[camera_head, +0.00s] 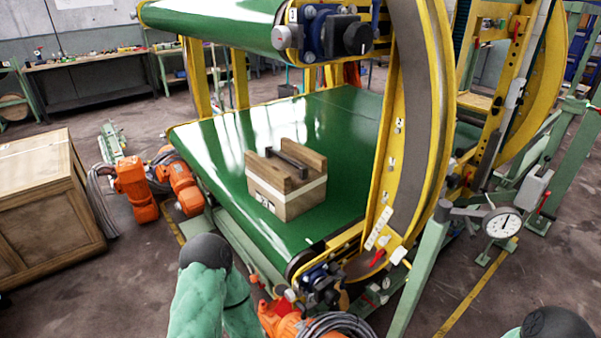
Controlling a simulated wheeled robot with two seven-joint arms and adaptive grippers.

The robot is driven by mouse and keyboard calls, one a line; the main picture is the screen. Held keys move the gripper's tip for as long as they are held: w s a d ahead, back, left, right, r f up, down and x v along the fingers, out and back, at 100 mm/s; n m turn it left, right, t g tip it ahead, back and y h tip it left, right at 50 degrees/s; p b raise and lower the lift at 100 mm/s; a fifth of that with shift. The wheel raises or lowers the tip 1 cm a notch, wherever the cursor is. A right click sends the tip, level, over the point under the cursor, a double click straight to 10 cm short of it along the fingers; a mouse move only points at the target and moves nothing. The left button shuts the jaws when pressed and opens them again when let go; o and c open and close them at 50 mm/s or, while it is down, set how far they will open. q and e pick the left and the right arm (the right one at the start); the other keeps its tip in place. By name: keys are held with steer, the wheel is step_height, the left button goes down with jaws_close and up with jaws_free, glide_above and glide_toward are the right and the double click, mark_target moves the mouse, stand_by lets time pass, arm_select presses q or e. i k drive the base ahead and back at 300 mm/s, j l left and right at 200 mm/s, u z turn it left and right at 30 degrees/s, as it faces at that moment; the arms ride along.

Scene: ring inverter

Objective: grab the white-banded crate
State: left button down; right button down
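The white-banded crate (300,199) is a small wooden box with raised side boards, a dark bar handle across its top and a white band around its sides. It sits upright on the green belt (235,165) of the lower conveyor, near the belt's front right part. Dark marks show on its front left face. Parts of my arms show at the bottom centre and bottom right, well short of the crate. Neither gripper's fingers are in the picture. Nothing touches or covers the crate from above.
The yellow ring frame (438,120) rises just right of the crate. An upper green roller belt (215,22) hangs above and behind it. A large wooden box (45,205) stands on the floor at left, beside orange motors (135,188). A dial gauge (503,223) stands at right.

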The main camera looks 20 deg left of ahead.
mark_target(290, 182)
steer(key=j+z, duration=0.1)
steer(key=j, duration=0.55)
steer(key=k+j, duration=0.1)
steer(key=j, duration=0.55)
steer(key=j+z, duration=0.15)
steer(key=j, duration=0.45)
steer(key=k+j, duration=0.15)
steer(key=j, duration=0.5)
steer(key=z, duration=0.05)
